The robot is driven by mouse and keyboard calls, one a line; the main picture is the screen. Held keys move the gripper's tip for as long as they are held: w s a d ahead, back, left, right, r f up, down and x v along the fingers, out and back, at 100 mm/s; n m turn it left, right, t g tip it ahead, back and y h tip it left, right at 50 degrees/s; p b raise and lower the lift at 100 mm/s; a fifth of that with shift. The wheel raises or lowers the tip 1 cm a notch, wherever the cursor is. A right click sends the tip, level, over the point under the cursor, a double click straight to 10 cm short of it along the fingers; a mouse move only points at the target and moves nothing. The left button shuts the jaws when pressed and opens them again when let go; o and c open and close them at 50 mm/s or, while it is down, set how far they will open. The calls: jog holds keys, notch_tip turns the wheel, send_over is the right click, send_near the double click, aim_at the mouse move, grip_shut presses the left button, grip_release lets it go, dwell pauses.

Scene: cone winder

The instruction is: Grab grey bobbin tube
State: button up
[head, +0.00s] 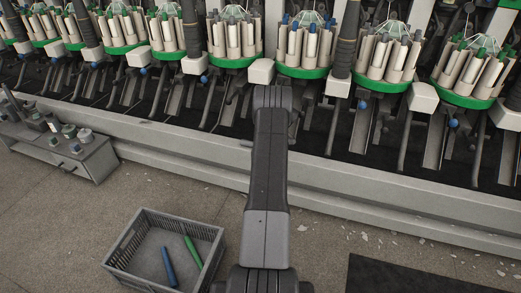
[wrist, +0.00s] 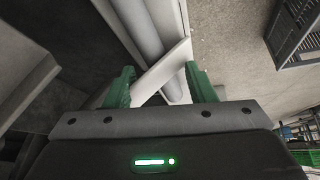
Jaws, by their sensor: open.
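My gripper (wrist: 158,85) has two green fingers, open and spread apart in the wrist view. A flat white bar (wrist: 165,70) runs diagonally between and beyond them, and I cannot tell whether it touches them. Nothing is clearly held. In the head view my dark arm reaches toward the winder's lower front, and the gripper is hidden behind it. Cream tubes with grey, blue or green tips stand in round green-based magazines (head: 303,72) along the winder. I cannot tell for sure which is the grey bobbin tube; grey tips show in the magazine right of centre (head: 388,79).
A grey crate (head: 118,268) on the floor holds a blue tube (head: 169,267) and a green tube (head: 193,252). A low grey cabinet (head: 95,160) with small items stands at left. A dark mat (head: 420,275) lies at lower right. White scraps litter the floor by the winder.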

jog(key=shift+x, duration=0.75)
jog(key=shift+c, duration=0.2)
grip_shut()
jog(key=shift+r, duration=0.15)
